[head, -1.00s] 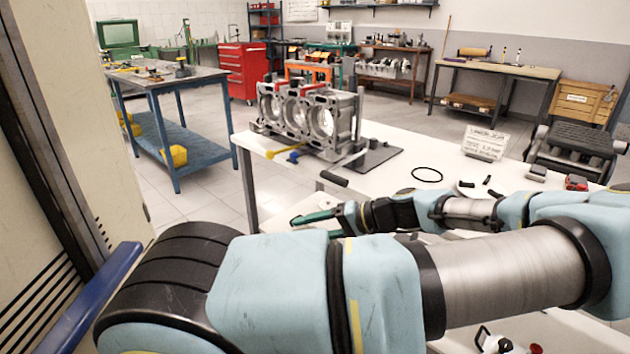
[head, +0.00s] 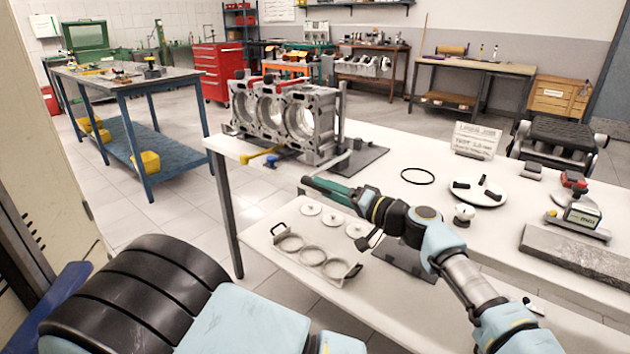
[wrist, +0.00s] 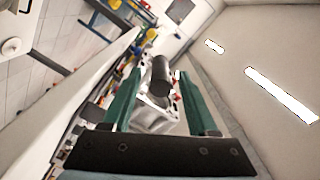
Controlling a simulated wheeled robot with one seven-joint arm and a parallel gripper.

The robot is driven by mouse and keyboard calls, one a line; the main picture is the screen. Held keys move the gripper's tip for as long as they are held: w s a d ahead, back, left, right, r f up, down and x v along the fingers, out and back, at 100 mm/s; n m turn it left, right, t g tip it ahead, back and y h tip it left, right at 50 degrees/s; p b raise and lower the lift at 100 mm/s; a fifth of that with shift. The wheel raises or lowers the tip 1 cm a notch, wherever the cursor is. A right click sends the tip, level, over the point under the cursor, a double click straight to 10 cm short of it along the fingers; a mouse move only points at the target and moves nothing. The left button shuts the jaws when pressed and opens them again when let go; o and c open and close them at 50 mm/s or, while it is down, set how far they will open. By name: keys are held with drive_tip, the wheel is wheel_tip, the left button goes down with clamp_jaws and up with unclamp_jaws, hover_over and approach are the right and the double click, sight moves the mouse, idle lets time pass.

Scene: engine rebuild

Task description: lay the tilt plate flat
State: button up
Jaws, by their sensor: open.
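The engine block (head: 285,118) stands on its side on the white table, its large bores facing out. I cannot pick out the tilt plate clearly; the block appears to stand on a fixture with an upright post (head: 341,108) and a dark flat base (head: 360,160). My gripper (head: 318,188), with green fingers, is open at the table's front edge, right of and in front of the block. A black cylindrical handle (wrist: 162,76) lies between the fingers in the wrist view, with the block (wrist: 157,118) behind it. I cannot tell whether the fingers touch the handle.
A yellow lever (head: 258,158) and a blue knob (head: 271,163) sit at the block's foot. A black ring (head: 417,176), a white disc (head: 478,190) and a sign (head: 475,140) are on the table. The lower shelf (head: 262,240) holds metal rings and white discs.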

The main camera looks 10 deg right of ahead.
sight(305, 181)
drive_tip(key=shift+p+x, duration=0.35)
drive_tip(key=shift+x, duration=1.5)
drive_tip(key=shift+c, duration=0.3)
clamp_jaws()
